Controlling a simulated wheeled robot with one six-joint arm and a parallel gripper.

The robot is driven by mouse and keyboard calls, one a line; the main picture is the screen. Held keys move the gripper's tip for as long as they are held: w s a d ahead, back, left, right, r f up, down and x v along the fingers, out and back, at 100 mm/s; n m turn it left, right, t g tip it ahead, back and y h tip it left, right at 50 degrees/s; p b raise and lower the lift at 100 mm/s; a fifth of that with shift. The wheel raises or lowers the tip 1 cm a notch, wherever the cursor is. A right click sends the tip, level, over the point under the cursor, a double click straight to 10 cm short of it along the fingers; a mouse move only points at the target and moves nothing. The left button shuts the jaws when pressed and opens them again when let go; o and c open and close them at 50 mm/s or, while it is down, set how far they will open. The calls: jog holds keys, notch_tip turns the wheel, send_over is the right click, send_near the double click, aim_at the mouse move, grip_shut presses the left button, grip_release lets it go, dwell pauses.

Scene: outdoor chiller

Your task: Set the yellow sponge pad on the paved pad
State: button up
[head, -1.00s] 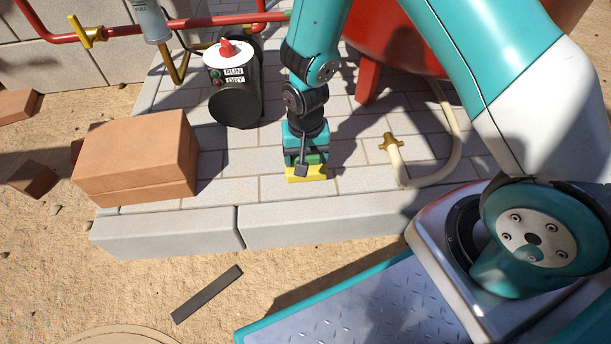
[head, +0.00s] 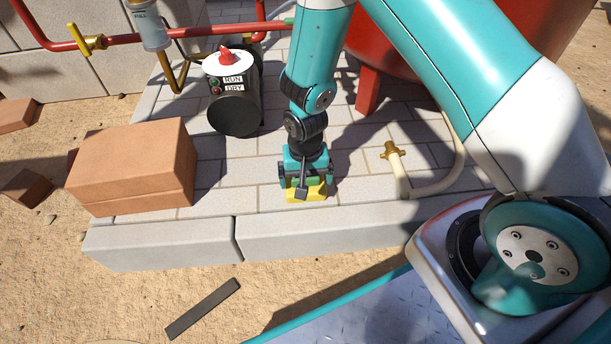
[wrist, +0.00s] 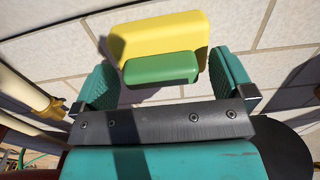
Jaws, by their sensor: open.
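The yellow sponge pad (head: 308,194) has a green block on top and appears to rest on the paved pad (head: 235,172), close to its front edge. My gripper (head: 304,182) is directly above it, pointing down. In the wrist view the sponge pad (wrist: 160,38) lies between the open fingers of my gripper (wrist: 166,80). The green block (wrist: 161,67) has a gap to each finger. The underside of the sponge pad is hidden.
A stack of reddish blocks (head: 130,165) stands to the left on the paving. A black pump (head: 234,108) is behind. A cream hose with a brass valve (head: 392,152) lies to the right, near a red tank (head: 400,40). Clear paving lies left of my gripper.

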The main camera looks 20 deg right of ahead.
jog(key=shift+f+b, duration=0.25)
jog(key=shift+b, duration=0.25)
notch_tip(320, 180, up, 18)
jog(key=p, duration=1.2)
notch_tip(320, 180, up, 14)
jog(key=n+y, duration=0.2)
jog(key=n, duration=0.2)
send_over(307, 178)
jog(key=s+a, duration=0.4)
jog(key=s+r+n+y, duration=0.2)
jog(key=s+r+n, duration=0.4)
jog(key=s+r, duration=0.6)
jog(key=shift+s+a+r+n, duration=0.25)
jog(key=shift+s+a+n, duration=0.15)
jog(key=shift+s, duration=0.7)
